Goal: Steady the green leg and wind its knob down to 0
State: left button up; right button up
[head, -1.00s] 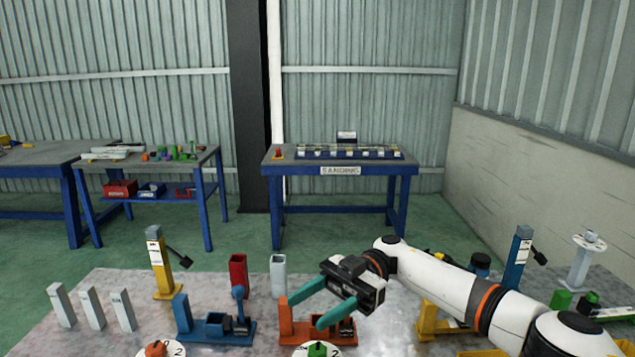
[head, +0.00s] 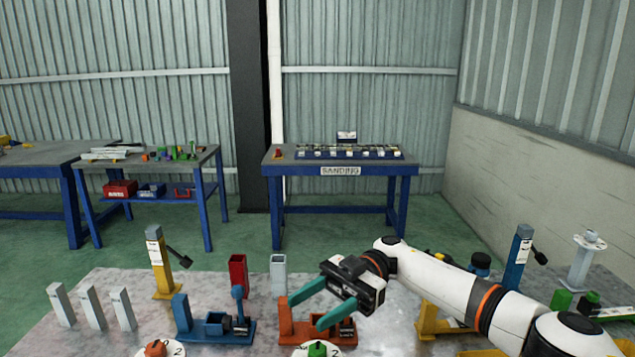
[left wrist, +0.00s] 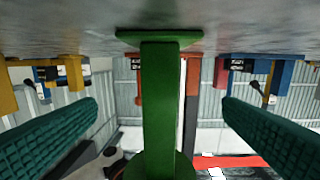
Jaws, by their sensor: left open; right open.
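The green leg (left wrist: 160,110) stands in the middle of the left wrist view, which looks upside down, with its flat green foot plate at the grey bench top. My left gripper (left wrist: 161,108) is open, one teal finger on each side of the leg, with visible gaps. It does not show in the head view. A green knob (head: 317,350) on a white dial (head: 300,352) shows at the bottom edge of the head view; the dial is cut off and its setting is unreadable. My right gripper (head: 306,311) is open and empty, above and behind the knob.
An orange-red fixture (head: 295,333) lies by my right fingers, and a blue one (head: 200,332) to its left. An orange knob (head: 155,349) on a dial is at bottom left. Red (head: 238,275) and grey (head: 278,276) posts stand behind. A yellow fixture (head: 427,322) is beside my right arm.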

pick_arm(q)
jog(key=shift+s, duration=0.1)
jog(key=s, duration=1.2)
jog(key=shift+a, duration=0.35)
